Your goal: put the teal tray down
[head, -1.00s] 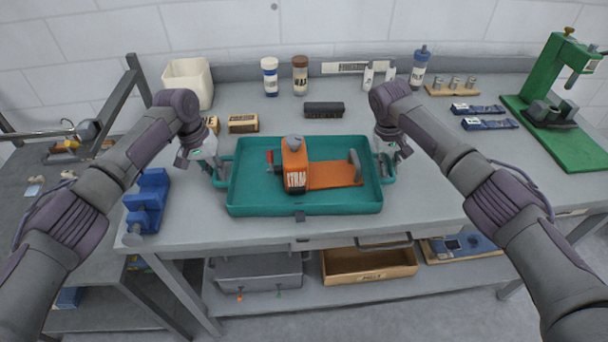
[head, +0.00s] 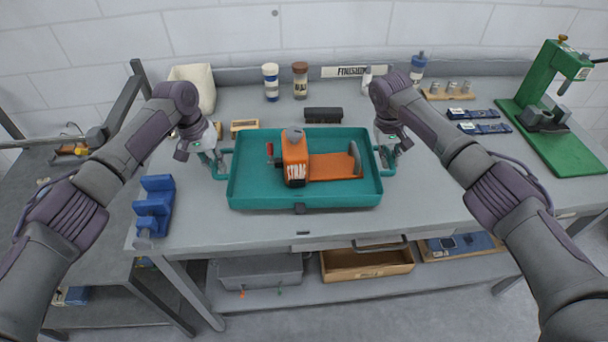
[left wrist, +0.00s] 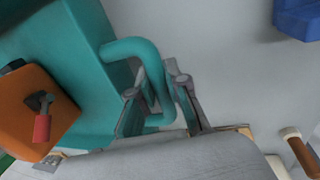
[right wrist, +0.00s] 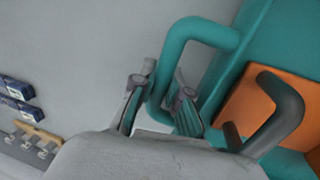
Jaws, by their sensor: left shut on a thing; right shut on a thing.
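The teal tray (head: 335,200) is level over the middle of the grey bench. I cannot tell whether its underside touches the bench top. An orange strapping tool (head: 325,165) with a grey handle lies inside it. My left gripper (head: 218,168) is shut on the tray's left handle, and the left wrist view shows the fingers around the teal bar (left wrist: 130,48). My right gripper (head: 388,158) is shut on the right handle, which also shows between the fingers in the right wrist view (right wrist: 200,30).
A black block (head: 323,115) and a small tan box (head: 244,125) are close behind the tray. A blue fixture (head: 154,205) stands to its left. Bottles (head: 300,80) line the back, and a green press (head: 550,100) stands far right. The bench right of the tray is clear.

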